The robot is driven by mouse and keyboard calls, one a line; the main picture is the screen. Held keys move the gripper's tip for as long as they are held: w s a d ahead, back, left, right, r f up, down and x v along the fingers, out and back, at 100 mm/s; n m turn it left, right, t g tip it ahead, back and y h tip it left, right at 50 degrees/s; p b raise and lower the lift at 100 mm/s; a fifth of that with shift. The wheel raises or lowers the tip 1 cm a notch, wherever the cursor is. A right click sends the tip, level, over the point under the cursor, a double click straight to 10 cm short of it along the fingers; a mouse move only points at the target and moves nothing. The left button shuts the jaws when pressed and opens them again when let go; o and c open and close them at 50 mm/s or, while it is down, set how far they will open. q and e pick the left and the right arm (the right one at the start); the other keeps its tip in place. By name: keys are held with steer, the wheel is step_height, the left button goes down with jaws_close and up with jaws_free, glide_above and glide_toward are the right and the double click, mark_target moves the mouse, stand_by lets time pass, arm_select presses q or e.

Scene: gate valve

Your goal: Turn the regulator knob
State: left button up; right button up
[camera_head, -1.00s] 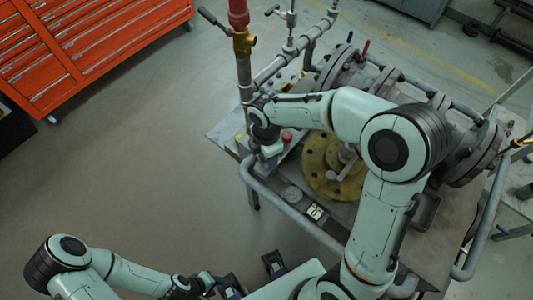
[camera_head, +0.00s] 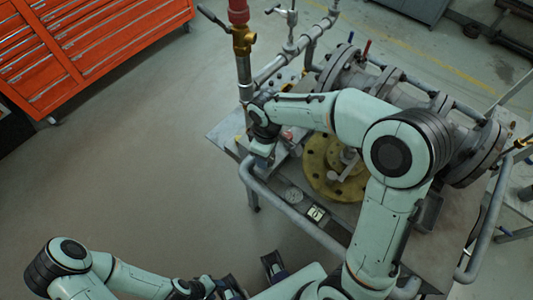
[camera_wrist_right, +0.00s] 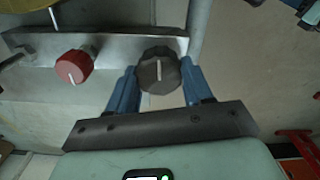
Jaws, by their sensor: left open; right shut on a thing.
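In the right wrist view, a dark faceted knob (camera_wrist_right: 160,70) with a pale pointer line sits on the front of a grey metal panel (camera_wrist_right: 115,47). The pointer line stands nearly upright in the picture. My right gripper (camera_wrist_right: 160,78) is shut on this knob, one blue finger on each side. A red knob (camera_wrist_right: 74,67) with a white line is to its left, apart from the fingers. In the head view, my right wrist hides the dark knob, and the red knob (camera_head: 288,134) shows beside it. My left gripper (camera_head: 252,277) is open and empty at the bottom.
A steel table (camera_head: 219,134) carries a yellow flange (camera_head: 318,153) and large grey pipework (camera_head: 345,68). A grey rail (camera_head: 290,210) runs along the table's near side. A vertical pipe with a brass fitting (camera_head: 244,40) stands behind my right wrist. Floor at left is clear, with an orange cabinet (camera_head: 80,45) beyond.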

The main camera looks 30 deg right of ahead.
steer(key=m, duration=0.4)
steer(key=shift+m, duration=0.3)
steer(key=shift+d+m+b, duration=0.1)
steer(key=shift+m+b, duration=0.4)
steer(key=shift+m, duration=2.1)
steer(key=o, duration=1)
steer(key=shift+o, duration=0.2)
step_height(320, 180, up, 14)
steer(key=p, duration=0.2)
steer(key=shift+f, duration=0.25)
